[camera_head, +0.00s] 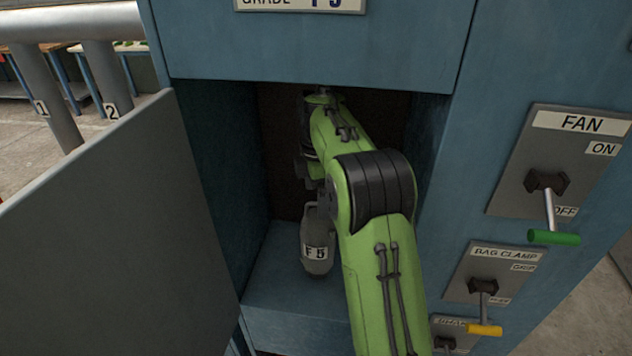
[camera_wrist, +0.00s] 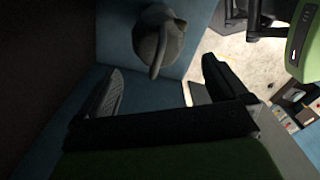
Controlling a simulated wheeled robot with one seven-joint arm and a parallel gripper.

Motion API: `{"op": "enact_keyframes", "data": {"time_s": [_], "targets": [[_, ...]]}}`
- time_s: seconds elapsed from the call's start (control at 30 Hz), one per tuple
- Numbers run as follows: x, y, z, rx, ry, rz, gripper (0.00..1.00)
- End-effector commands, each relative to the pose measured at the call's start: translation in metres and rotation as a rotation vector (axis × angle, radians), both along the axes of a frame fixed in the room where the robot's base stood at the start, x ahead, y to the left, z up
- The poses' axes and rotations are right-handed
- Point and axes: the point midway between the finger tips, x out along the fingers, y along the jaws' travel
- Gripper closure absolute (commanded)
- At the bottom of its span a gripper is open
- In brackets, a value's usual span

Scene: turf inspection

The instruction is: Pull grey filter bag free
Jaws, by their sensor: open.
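I see no finger touching the bag. In the head view my arm reaches into the compartment and its far end is hard to make out in the dark.
The grey door (camera_head: 110,235) stands open at left. On the cabinet's right face, the fan lever (camera_head: 552,236) points down by OFF and the bag clamp lever (camera_head: 484,329) points down, away from the upper label.

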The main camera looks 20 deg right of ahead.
Motion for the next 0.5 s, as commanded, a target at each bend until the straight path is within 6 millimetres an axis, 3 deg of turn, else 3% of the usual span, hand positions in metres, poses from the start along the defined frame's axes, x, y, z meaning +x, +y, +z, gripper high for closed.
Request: {"op": "enact_keyframes", "data": {"time_s": [0.03,0.2,0.33,0.5], "targets": [[-0.001,0.0,-0.018,0.002,0.005,-0.001,0.0],[-0.001,0.0,-0.056,0.002,0.005,-0.002,0.0],[0.0,0.0,-0.076,0.001,0.003,-0.002,0.0],[0.0,0.0,-0.087,0.0,0.001,-0.002,0.0]]}}
